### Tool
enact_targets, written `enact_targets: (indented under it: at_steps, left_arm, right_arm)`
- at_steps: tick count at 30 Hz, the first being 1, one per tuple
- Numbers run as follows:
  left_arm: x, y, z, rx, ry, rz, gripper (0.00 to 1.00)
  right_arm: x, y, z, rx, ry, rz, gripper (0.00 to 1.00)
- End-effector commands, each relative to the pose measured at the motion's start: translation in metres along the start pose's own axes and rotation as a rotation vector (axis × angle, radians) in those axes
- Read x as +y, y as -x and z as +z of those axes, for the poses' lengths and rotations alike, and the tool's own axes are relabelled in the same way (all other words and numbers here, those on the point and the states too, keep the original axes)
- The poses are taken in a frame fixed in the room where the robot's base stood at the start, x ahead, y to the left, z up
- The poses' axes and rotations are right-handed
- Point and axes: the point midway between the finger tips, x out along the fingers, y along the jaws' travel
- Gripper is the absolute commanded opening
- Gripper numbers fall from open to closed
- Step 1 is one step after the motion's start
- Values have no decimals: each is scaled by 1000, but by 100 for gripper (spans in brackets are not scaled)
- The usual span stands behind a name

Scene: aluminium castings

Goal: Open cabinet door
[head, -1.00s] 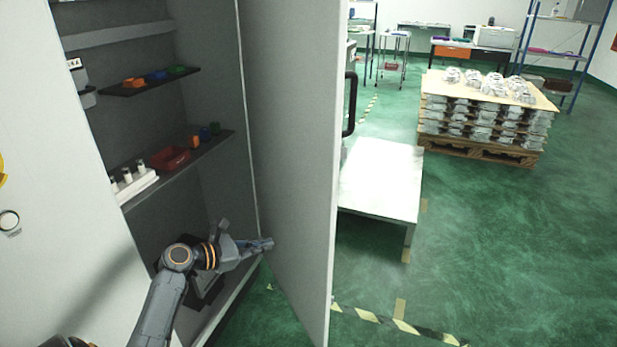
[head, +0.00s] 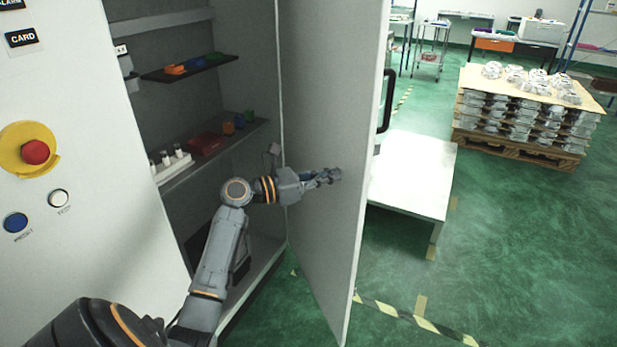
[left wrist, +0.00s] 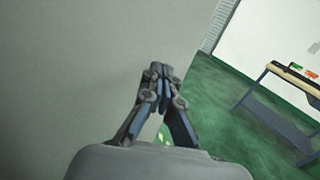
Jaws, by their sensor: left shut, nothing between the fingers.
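The cabinet door (head: 330,110) stands wide open in the head view, its grey inner face towards me. Its dark handle (head: 387,100) is on the far side near the free edge. The cabinet (head: 215,90) is open to its shelves. My left gripper (head: 335,175) is shut and empty, in front of the door's inner face; whether it touches the door I cannot tell. In the left wrist view the shut fingers (left wrist: 158,75) show against the door's grey face (left wrist: 90,70). My right gripper is not in view.
Shelves hold coloured parts (head: 195,64), a red bin (head: 206,144) and white bottles (head: 170,160). A red stop button (head: 35,152) is on the left panel. Beyond the door stand a low white table (head: 415,175) and a loaded pallet (head: 525,150). Green floor at right is free.

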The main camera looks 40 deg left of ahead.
Motion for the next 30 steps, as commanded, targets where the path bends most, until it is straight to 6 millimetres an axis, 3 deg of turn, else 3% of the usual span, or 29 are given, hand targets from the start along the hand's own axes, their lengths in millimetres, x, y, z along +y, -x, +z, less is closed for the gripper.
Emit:
enact_targets:
  at_steps: [7, 23, 30]
  left_arm:
    - [0, -25, 0, 1, -1, 1, 0]
    - [0, -30, 0, 1, -1, 7, 0]
    - [-2, -58, 3, -2, 1, 52, 0]
  right_arm:
    - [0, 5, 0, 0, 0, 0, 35]
    - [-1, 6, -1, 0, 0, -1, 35]
    - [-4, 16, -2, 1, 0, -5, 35]
